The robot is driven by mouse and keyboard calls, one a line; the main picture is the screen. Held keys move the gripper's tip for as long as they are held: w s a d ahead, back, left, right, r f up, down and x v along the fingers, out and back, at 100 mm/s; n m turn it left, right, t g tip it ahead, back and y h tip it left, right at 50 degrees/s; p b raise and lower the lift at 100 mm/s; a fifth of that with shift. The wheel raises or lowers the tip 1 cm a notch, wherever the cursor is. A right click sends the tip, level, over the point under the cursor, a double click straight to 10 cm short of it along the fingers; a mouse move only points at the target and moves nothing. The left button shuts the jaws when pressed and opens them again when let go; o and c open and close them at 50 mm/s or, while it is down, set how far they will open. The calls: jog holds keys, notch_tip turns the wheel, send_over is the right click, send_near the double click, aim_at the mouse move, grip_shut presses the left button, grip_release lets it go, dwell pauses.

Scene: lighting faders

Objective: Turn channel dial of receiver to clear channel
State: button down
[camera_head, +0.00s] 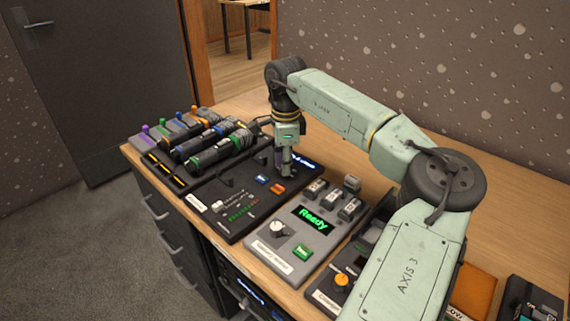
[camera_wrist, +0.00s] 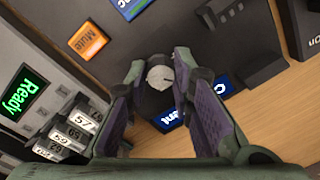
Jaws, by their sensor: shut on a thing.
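The receiver appears to be the black console (camera_head: 235,217) at the middle left, though I cannot read its label. In the wrist view its dark panel (camera_wrist: 190,35) carries a small round grey dial (camera_wrist: 159,77) with a dark pointer mark. My gripper (camera_head: 287,168) points down over the console's far right part. In the wrist view my gripper (camera_wrist: 158,73) has its two fingers on either side of the dial, shut on it. A blue display (camera_wrist: 172,121) beside the dial is partly hidden by a finger; only part of its text shows. In the head view my gripper hides the dial.
An orange Mute button (camera_wrist: 87,42) and a blue button (camera_wrist: 130,6) lie near the dial. A grey unit (camera_head: 290,248) with a green "Ready" screen stands right of the console. Several handheld devices (camera_head: 213,148) lie to its left. Bare wooden desk shows behind.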

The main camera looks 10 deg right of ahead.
jog(key=m+b, duration=0.1)
jog(key=m, duration=1.1)
jog(key=shift+w+m+h, duration=0.1)
jog(key=shift+m+h, duration=0.3)
jog(key=m, duration=0.6)
jog(key=shift+g+b, duration=0.4)
jog(key=m, duration=0.6)
jog(key=shift+d, duration=0.1)
jog(key=shift+m, duration=0.3)
jog(key=c, duration=1.4)
grip_release()
jog(key=shift+w, duration=0.1)
jog(key=shift+r, duration=0.1)
notch_tip(320, 180, up, 12)
jog(key=shift+w+a, duration=0.2)
jog(key=shift+a, duration=0.1)
